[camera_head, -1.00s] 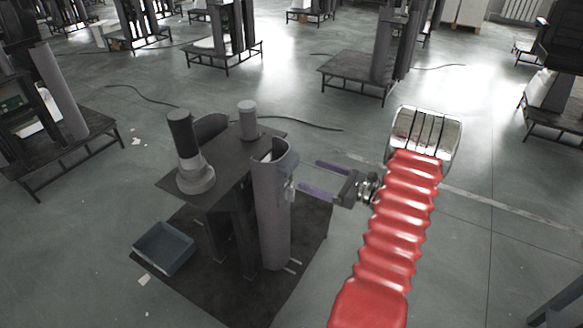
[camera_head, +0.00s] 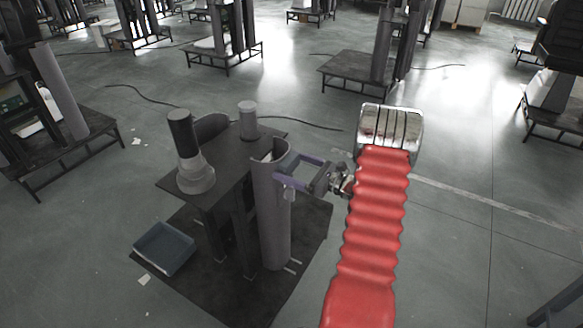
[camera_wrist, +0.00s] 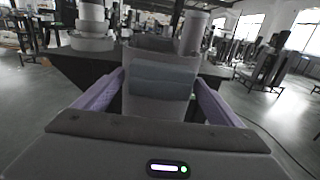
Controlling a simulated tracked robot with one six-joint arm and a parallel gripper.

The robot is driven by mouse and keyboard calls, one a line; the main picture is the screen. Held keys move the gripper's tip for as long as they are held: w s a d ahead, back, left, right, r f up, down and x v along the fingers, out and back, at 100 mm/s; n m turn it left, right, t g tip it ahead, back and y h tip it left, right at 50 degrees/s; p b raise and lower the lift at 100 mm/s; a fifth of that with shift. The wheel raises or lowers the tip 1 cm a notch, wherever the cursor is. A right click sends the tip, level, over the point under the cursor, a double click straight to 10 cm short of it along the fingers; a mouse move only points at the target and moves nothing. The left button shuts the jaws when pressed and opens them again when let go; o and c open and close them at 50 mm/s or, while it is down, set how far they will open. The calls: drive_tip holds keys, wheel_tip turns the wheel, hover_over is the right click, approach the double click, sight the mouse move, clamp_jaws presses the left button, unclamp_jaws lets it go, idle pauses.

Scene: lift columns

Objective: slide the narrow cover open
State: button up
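The narrow cover (camera_head: 272,225) is a tall, curved grey panel standing upright at the front right of the dark stand. In the wrist view its upper part (camera_wrist: 158,108) fills the space between my purple fingers. My gripper (camera_head: 290,172) has come in from the right at the cover's upper end. Its fingers are spread wide, one on each side of the cover. I cannot tell whether the fingertips touch it. The far side of the cover is hidden.
A dark stand top (camera_head: 222,165) carries a grey and black column (camera_head: 190,150) and a shorter grey cylinder (camera_head: 247,120). A second curved panel (camera_head: 212,126) stands behind. A blue-grey bin (camera_head: 164,248) sits lower left.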

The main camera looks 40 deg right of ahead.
drive_tip(key=c, duration=1.5)
